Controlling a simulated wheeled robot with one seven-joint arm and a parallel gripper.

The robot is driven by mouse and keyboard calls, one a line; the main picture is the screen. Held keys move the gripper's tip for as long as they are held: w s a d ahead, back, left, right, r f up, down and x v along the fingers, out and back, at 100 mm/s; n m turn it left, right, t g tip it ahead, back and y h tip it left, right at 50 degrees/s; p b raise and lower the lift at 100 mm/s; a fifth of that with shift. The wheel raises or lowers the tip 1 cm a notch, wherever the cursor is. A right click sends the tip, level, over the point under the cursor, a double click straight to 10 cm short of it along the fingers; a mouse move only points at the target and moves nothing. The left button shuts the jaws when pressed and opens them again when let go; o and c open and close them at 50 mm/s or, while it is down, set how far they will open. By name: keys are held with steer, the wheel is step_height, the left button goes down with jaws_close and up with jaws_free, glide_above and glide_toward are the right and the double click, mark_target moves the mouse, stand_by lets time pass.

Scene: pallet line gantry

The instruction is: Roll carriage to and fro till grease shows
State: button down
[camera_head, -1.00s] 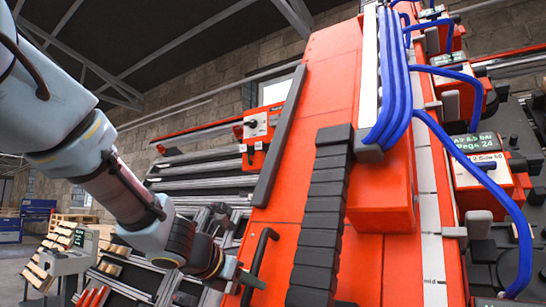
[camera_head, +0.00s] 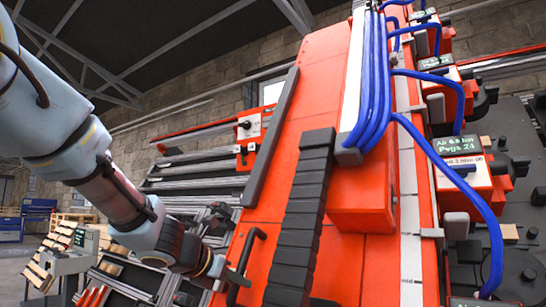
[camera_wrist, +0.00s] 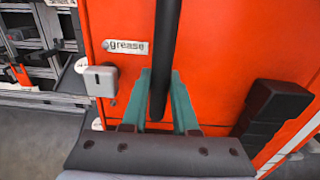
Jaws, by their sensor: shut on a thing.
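The orange carriage (camera_head: 285,180) is a large slanted body that fills the middle of the head view. A black bar handle (camera_head: 250,250) stands out from its lower left face. My gripper (camera_head: 236,277) is shut around this handle. In the wrist view the handle (camera_wrist: 165,50) runs between my two teal fingers (camera_wrist: 160,95). A white label reading "grease" (camera_wrist: 127,46) is on the orange face left of the handle. A small grey block (camera_wrist: 101,80) sits below the label. I cannot make out any grease itself.
A black cable chain (camera_head: 302,215) runs down the orange face right of the handle. Blue hoses (camera_head: 450,155) loop towards devices with green displays (camera_head: 454,143) on the right. A pale scale strip (camera_head: 411,240) marked "mid" runs alongside. Metal profiles (camera_head: 195,175) lie at left.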

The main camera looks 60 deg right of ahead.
mark_target(216, 287)
steer(key=shift+w+r+p, duration=0.15)
steer(key=shift+w+p, duration=0.3)
steer(key=shift+w, duration=1.1)
steer(key=shift+w+r+p, duration=0.15)
steer(key=shift+w+p, duration=0.3)
steer(key=shift+w, duration=1.1)
steer(key=shift+w+d+f+p, duration=0.1)
steer(key=shift+w+p, duration=0.15)
steer(key=shift+w, duration=0.4)
steer(key=shift+w+d+f+p, duration=0.1)
steer(key=shift+w+p, duration=0.15)
steer(key=shift+w, duration=0.5)
steer(key=shift+w, duration=0.15)
